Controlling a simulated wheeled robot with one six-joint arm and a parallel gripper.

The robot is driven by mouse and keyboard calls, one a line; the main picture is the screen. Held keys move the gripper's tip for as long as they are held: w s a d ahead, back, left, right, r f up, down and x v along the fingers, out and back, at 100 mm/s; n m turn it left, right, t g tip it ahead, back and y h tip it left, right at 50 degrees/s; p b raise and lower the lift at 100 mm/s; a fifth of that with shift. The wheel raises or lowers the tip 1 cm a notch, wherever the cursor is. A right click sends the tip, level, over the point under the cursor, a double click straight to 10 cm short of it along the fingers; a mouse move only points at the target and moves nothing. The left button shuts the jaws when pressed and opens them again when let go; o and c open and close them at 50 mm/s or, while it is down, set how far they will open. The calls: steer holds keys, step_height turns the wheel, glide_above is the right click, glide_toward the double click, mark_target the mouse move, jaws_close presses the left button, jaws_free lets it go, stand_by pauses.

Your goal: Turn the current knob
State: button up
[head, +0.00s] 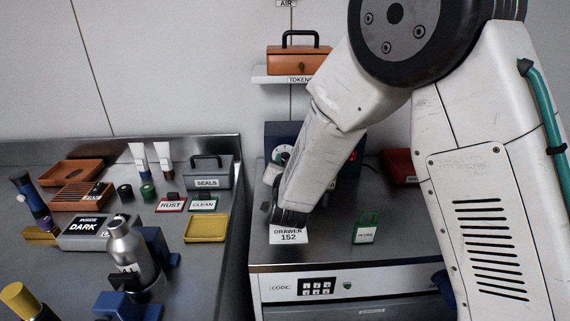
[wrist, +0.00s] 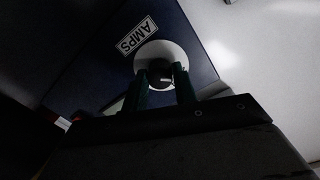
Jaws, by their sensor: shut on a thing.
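The current knob (wrist: 161,78) is a small dark knob on a round white dial (wrist: 160,50) under an "AMPS" label (wrist: 137,36), on the face of a dark blue box. In the wrist view my gripper (wrist: 164,84) has its two green fingers on either side of the knob, closed on it. The blue box (head: 283,132) also shows in the head view at the back of the bench, with part of the white dial (head: 281,157) left of my arm. My arm hides most of the box, and the knob is not clear there.
A "DRAWER 152" card (head: 288,236) and a green-framed tag (head: 366,228) are on the bench below my wrist. An orange case (head: 298,62) sits on a shelf above. A steel counter at left holds a bottle (head: 131,252), a yellow tray (head: 206,228) and several small items.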

steer(key=shift+f, duration=0.1)
steer(key=o, duration=1)
steer(key=shift+c, duration=0.2)
steer(key=shift+s, duration=0.1)
steer(key=s, duration=0.7)
steer(key=shift+s+r, duration=0.3)
steer(key=shift+s, duration=0.05)
